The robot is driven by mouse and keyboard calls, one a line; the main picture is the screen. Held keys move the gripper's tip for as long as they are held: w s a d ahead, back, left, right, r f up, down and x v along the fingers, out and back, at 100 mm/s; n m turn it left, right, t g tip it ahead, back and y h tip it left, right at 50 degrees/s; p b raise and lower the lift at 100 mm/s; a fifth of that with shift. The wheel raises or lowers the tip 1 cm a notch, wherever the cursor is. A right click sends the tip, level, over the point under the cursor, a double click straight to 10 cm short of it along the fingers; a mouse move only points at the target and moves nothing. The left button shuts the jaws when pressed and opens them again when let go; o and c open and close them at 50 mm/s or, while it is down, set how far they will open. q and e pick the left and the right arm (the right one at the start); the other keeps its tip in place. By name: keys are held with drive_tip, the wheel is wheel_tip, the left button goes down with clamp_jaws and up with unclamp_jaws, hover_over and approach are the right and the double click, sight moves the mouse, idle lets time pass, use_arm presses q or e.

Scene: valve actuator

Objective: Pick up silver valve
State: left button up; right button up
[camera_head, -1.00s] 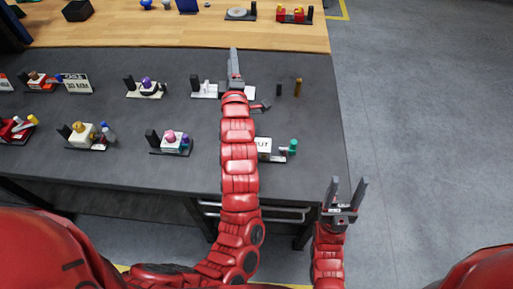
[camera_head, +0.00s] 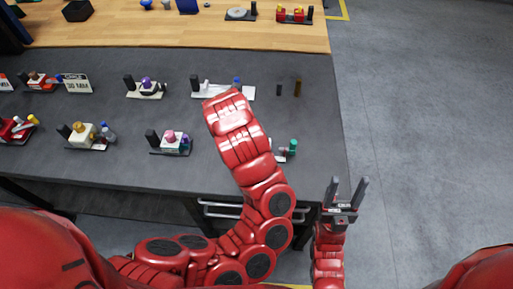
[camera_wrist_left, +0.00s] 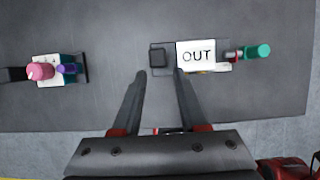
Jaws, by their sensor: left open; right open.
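A small silver-grey fitting (camera_wrist_left: 233,55) shows in the left wrist view between a white OUT plate (camera_wrist_left: 197,56) and a teal knob (camera_wrist_left: 257,51); I cannot tell if it is the silver valve. In the head view only the teal knob (camera_head: 293,144) of that set shows clearly, right of my left arm. My left gripper (camera_wrist_left: 159,72) is open and empty, its fingertips just below a black block (camera_wrist_left: 157,57) beside the plate. My left arm hides it in the head view. My right gripper (camera_head: 347,186) is open and empty, right of the table's edge.
A white base with a blue-topped part (camera_head: 237,83) stands behind my left arm. A pink-knobbed unit (camera_head: 171,142) is to the left, with several other valve units. Two small posts (camera_head: 297,88) stand near the dark table's right edge. A wooden table (camera_head: 150,33) lies behind.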

use_arm(q)
drive_tip(key=x, duration=0.5)
drive_tip(key=shift+a, duration=0.1)
drive_tip(key=shift+w+x, duration=0.2)
drive_tip(key=shift+x, duration=1.15)
drive_tip(key=shift+w+x, duration=0.2)
drive_tip(key=shift+x, duration=1.2)
drive_tip(key=shift+r, duration=0.15)
drive_tip(key=shift+c, duration=0.3)
clamp_jaws()
drive_tip(key=shift+s, duration=0.1)
